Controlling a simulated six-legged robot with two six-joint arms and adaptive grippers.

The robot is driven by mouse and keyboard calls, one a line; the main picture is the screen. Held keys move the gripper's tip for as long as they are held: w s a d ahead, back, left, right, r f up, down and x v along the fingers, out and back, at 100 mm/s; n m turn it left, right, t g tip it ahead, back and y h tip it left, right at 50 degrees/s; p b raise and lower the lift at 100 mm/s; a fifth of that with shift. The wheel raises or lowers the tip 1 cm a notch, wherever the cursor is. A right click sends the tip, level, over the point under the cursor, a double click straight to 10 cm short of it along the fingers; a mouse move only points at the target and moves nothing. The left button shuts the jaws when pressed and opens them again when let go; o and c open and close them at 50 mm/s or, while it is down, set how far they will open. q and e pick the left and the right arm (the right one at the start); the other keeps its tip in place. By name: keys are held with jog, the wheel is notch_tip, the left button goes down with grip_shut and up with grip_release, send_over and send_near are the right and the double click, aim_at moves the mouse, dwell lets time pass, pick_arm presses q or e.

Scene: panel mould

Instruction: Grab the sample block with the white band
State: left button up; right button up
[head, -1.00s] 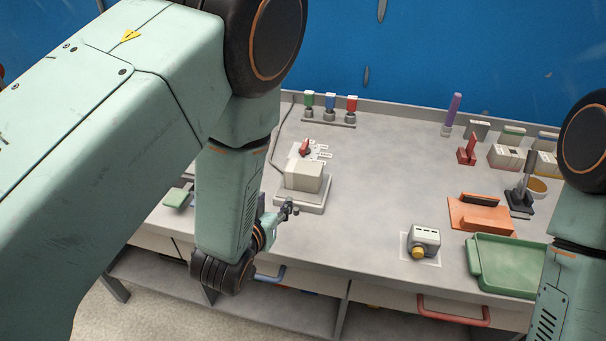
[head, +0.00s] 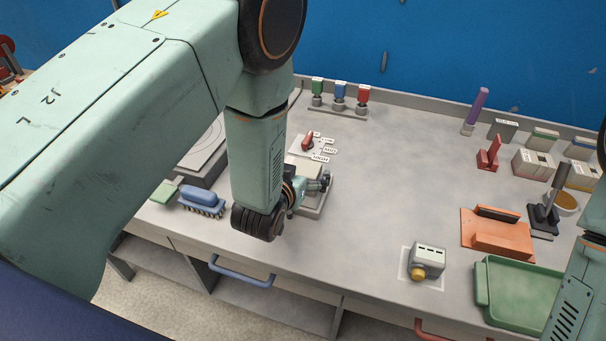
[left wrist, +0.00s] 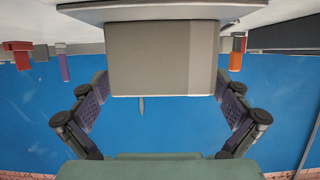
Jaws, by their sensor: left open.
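A pale grey block (left wrist: 150,60) fills the upper middle of the left wrist view, under a flat plate (left wrist: 150,10). A slightly paler strip (left wrist: 203,60) runs along its right side; I cannot tell whether this is a white band. In the head view a grey block (head: 306,168) shows partly behind my left arm, on a base by the red knob. My left gripper (head: 320,184) is open in front of it. In the left wrist view the fingers (left wrist: 160,88) stand apart, near the block's two sides, with nothing held. My right gripper is out of view.
A blue brush (head: 201,199) lies left of my left forearm. A red knob with labels (head: 307,143) stands behind the block. A yellow-button box (head: 427,262), green tray (head: 525,295) and orange holder (head: 497,235) are at right. Several small blocks stand at the back right. The middle is clear.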

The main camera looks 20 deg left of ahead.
pick_arm(q)
jog(key=shift+w+a+f, duration=0.2)
jog(key=shift+w+a, duration=0.05)
jog(key=shift+a, duration=0.1)
jog(key=shift+d, duration=0.35)
jog(key=shift+c, duration=1.1)
jog(key=shift+a, duration=0.25)
jog(key=c, duration=0.4)
jog(key=shift+w+d, duration=0.1)
jog(key=shift+d, duration=0.15)
jog(key=c, duration=0.6)
jog(key=shift+a, duration=0.1)
jog(key=shift+c, duration=0.4)
